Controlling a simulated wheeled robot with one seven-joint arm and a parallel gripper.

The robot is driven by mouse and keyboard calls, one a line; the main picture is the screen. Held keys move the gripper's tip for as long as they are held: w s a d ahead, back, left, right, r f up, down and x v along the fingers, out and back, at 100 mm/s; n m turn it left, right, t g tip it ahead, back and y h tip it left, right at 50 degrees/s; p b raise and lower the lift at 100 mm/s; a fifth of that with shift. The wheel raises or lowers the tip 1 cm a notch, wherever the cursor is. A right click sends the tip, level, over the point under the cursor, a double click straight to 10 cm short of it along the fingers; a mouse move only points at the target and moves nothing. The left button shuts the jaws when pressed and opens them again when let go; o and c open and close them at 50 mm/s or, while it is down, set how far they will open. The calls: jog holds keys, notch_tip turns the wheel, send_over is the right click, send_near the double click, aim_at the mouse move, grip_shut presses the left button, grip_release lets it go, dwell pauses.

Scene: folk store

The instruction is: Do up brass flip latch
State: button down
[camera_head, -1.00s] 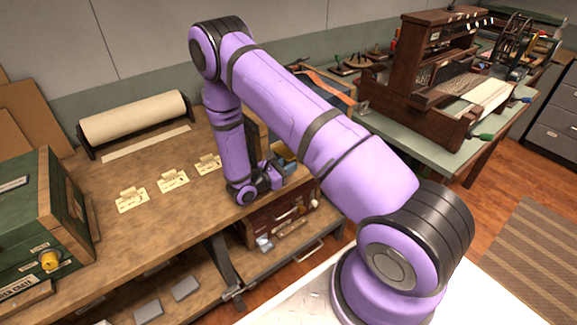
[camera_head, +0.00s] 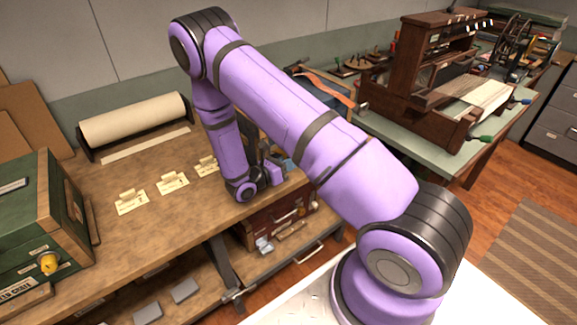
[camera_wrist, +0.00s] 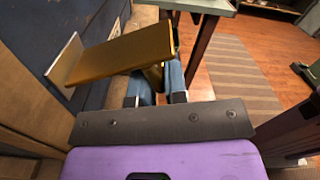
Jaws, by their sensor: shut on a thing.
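The brass flip latch (camera_wrist: 120,55) shows in the wrist view as a broad flat plate with a pale upturned lip at its left end. A narrower brass part runs down from it between the two blue fingers of my gripper (camera_wrist: 158,88), which is shut on it. The plate is beside a dark blue panel (camera_wrist: 45,40) and seems apart from it at the lip; what it fastens to cannot be made out. In the head view my gripper (camera_head: 282,170) is at the bench's right end, and my arm largely hides the latch.
A green crate (camera_head: 28,215) stands at the bench's left, a paper roll (camera_head: 135,118) at the back. Several paper cards (camera_head: 172,182) lie on the bench (camera_head: 110,255). A red-brown case (camera_head: 275,222) is on the lower shelf. A loom (camera_head: 425,75) stands on the green table beyond.

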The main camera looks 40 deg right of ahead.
notch_tip(320, 180, up, 3)
jog(key=n, duration=0.3)
jog(key=shift+w+f+n, duration=0.1)
jog(key=shift+f+n, duration=0.05)
jog(key=shift+n, duration=0.15)
jog(key=r+n, duration=0.1)
jog(key=w+n, duration=0.1)
jog(key=shift+r+n, duration=0.35)
jog(key=shift+n, duration=0.05)
jog(key=r+n, duration=0.1)
jog(key=w+n, duration=0.1)
jog(key=n, duration=0.1)
jog(key=shift+w+r, duration=0.2)
jog(key=shift+r, duration=0.2)
jog(key=shift+w+a+r+n, duration=0.1)
jog(key=shift+w+r+n, duration=0.3)
jog(key=shift+n, duration=0.45)
jog(key=shift+w+r+n, duration=0.2)
jog(key=shift+w+n, duration=0.35)
jog(key=shift+n, duration=0.3)
jog(key=shift+w, duration=0.1)
jog(key=c, duration=1.2)
grip_release()
jog(key=shift+r, duration=0.1)
jog(key=shift+a, duration=0.1)
